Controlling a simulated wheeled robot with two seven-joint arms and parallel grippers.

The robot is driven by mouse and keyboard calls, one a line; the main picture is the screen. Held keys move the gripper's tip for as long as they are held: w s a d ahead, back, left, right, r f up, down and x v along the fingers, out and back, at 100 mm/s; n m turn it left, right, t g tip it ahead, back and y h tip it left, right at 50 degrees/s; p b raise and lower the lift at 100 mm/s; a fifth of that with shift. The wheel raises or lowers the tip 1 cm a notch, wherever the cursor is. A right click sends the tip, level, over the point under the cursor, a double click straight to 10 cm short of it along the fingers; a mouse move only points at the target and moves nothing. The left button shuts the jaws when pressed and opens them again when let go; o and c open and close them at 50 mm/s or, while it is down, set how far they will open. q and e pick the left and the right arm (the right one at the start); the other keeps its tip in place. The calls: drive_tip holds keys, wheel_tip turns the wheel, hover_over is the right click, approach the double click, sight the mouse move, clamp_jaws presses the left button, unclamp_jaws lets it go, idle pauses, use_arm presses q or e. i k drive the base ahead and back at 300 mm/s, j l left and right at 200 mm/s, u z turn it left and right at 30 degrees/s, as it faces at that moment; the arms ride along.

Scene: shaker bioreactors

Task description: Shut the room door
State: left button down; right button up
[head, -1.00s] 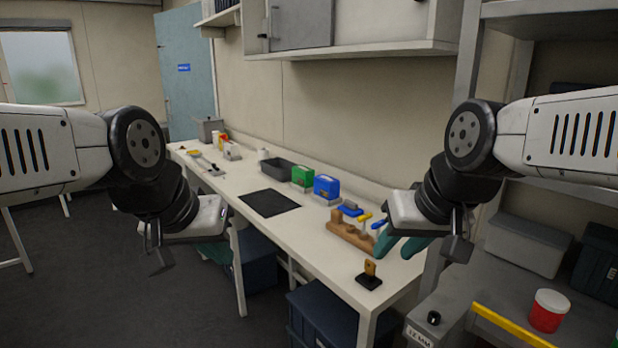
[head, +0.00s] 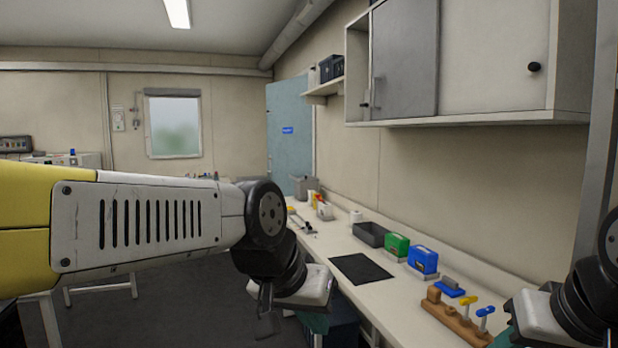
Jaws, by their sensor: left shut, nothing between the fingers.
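The room door (head: 283,150) is a pale blue panel with a small blue sign, at the far end by the right-hand wall. It stands at an angle to the back wall, but I cannot tell how far it is open. Its lower part is hidden behind my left arm and the bench items. My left gripper (head: 315,323) is low in the middle of the head view, shut and empty, far short of the door. My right gripper (head: 503,340) is cut off at the bottom right edge; only a bit of teal finger shows.
A long white bench (head: 388,300) runs along the right wall, with a black mat (head: 361,268), a green box (head: 396,246), a blue box (head: 423,260) and a wooden tool rack (head: 452,318). Wall cabinets (head: 480,60) hang above. Dark floor (head: 190,285) lies open left of the bench.

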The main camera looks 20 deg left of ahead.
sight(288, 122)
drive_tip(key=i+j+u, duration=0.1)
drive_tip(key=j, duration=0.2)
drive_tip(key=i+j+u, duration=0.1)
drive_tip(key=j, duration=0.25)
drive_tip(key=i+j+u, duration=0.35)
drive_tip(key=i+j, duration=0.15)
drive_tip(key=i+j+u, duration=0.25)
drive_tip(key=i, duration=0.35)
drive_tip(key=i+j+u, duration=0.2)
drive_tip(key=i, duration=0.3)
drive_tip(key=i+j+u, duration=0.25)
drive_tip(key=i, duration=4.4)
drive_tip(key=i+l+z, duration=0.1)
drive_tip(key=i+z, duration=0.35)
drive_tip(key=i, duration=0.35)
drive_tip(key=i+j+z, duration=0.2)
drive_tip(key=i+z, duration=0.25)
drive_tip(key=i, duration=0.3)
drive_tip(key=i+l+z, duration=0.15)
drive_tip(key=i, duration=0.2)
drive_tip(key=i+l+z, duration=0.15)
drive_tip(key=i, duration=0.25)
